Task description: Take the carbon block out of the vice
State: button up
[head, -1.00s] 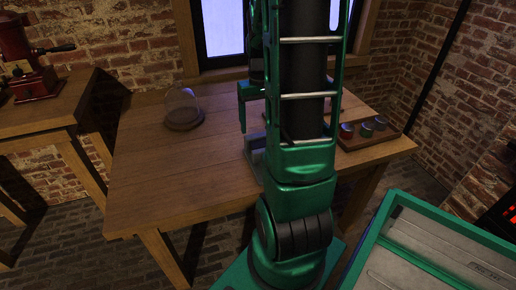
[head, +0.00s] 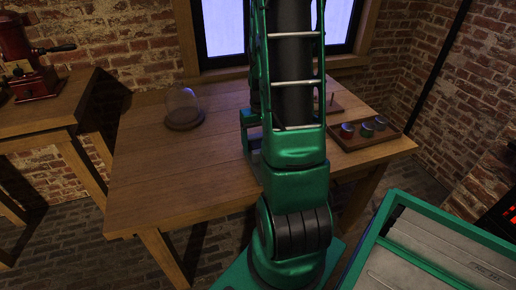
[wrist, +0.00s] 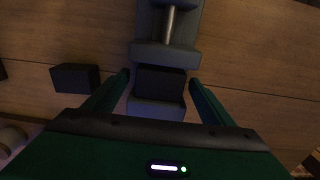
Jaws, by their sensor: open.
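In the wrist view the dark carbon block (wrist: 160,82) sits between the two jaws of the grey vice (wrist: 165,55), whose screw runs away at the top. My gripper (wrist: 160,77) is open, with one green finger on each side of the block. I cannot tell whether either finger touches it. In the head view the vice (head: 254,157) shows only in small part, behind my arm. My gripper (head: 249,142) is low over the vice there, and the block is hidden.
A second dark block (wrist: 75,78) lies on the table left of the vice. In the head view a glass dome (head: 183,106) stands at the table's left back. A wooden rack (head: 375,139) with several small jars stands on the right. The front left of the table (head: 170,180) is clear.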

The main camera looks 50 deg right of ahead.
jog(key=c, duration=1.3)
